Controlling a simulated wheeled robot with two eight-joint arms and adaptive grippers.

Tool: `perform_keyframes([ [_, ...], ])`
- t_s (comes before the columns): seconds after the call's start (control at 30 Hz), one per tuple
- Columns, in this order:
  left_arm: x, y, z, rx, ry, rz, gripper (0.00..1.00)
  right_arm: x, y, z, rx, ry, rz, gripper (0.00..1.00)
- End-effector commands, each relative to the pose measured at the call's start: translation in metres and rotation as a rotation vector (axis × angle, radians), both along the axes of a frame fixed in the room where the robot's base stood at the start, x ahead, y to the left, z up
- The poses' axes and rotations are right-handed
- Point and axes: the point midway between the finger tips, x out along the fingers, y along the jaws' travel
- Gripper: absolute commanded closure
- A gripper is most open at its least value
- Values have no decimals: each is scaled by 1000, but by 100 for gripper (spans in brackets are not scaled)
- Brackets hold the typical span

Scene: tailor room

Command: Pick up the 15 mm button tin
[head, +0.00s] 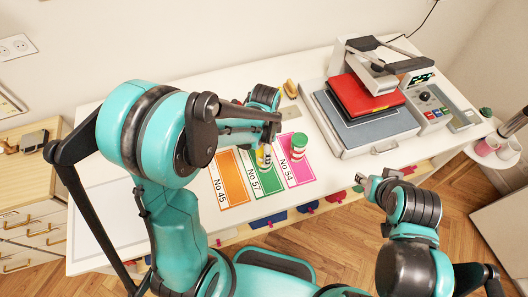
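A small tin with a green lid and a red-and-white side (298,147) stands upright on the pink No 54 card (297,172). A second small container, yellow and white (263,158), stands at the green No 57 card (262,180) and is partly hidden by my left arm. The size labels are too small to read. My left gripper (266,138) is at that yellow container, left of the green-lidded tin; its fingertips are largely hidden, so its grip is unclear. My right gripper (368,183) is off the table's front edge, right of the cards, with nothing visible in it.
An orange No 45 card (229,180) lies left of the green one. A heat press with a red plate (365,96) fills the table's right side. A small yellow-brown object (290,88) lies behind the cards. The white table (98,205) is clear at the far left.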

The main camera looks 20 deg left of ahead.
Motion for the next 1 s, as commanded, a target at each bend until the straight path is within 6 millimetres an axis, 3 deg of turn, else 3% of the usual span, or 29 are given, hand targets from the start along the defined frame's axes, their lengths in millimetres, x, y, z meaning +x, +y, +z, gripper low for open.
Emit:
perform_keyframes([
  [0.03, 0, 0, 0, 0, 0, 0, 59, 0, 0, 0, 0, 0, 0, 60],
  [0.13, 0, 0, 0, 0, 0, 0, 84, 0, 0, 0, 0, 0, 0, 60],
  [0.57, 0, 0, 7, 0, 0, 0, 84, 0, 0, 2, 0, 0, 0, 60],
  [0.8, 0, 0, 44, 0, 0, 0, 84, 0, 0, 12, 0, 0, 0, 60],
  [1.0, 14, -45, 69, 0, 0, -6, 84, 0, 0, 17, 0, 0, 0, 60],
])
